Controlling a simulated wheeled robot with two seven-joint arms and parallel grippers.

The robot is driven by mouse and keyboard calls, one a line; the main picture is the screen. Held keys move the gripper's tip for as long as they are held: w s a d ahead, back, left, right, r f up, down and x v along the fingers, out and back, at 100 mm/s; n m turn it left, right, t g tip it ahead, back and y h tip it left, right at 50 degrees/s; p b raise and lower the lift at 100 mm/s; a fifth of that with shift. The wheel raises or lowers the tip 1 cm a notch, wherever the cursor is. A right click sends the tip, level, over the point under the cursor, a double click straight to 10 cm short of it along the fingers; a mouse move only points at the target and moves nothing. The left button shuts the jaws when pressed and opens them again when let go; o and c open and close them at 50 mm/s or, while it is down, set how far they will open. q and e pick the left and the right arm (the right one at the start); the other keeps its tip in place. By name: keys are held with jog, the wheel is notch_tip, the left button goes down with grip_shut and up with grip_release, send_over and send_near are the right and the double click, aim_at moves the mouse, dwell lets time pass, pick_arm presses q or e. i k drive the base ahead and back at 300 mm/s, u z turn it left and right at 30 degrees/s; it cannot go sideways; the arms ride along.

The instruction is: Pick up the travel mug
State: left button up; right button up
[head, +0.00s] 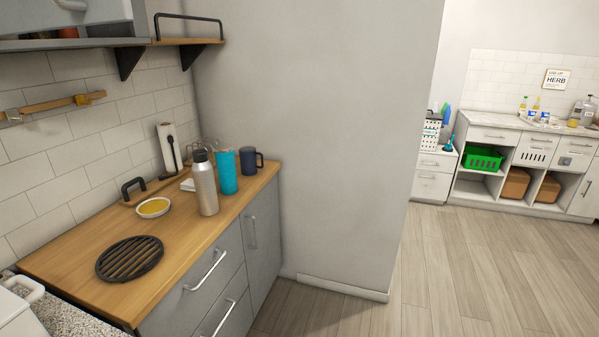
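Three drinking vessels stand upright, close together, near the far right end of the wooden counter. They are a steel bottle (206,188) with a black lid, a teal tumbler (225,172) and a dark blue mug (248,161) with a handle on its right side. The steel bottle stands nearest and the blue mug is at the right, near the wall. The frame does not settle which one is the travel mug; the teal tumbler and the blue mug both look possible. Neither of my grippers is in view.
The wooden counter (80,248) also holds a black round trivet (129,259), a bowl (153,207) with yellow contents and a paper towel roll (168,148). A grey wall (320,120) closes its far end. Open floor (470,270) lies to the right.

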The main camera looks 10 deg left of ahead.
aim_at(248, 153)
jog(key=z, duration=1.2)
jog(key=i, duration=2.2)
jog(key=u, duration=1.45)
jog(key=i, duration=0.75)
jog(key=u, duration=0.75)
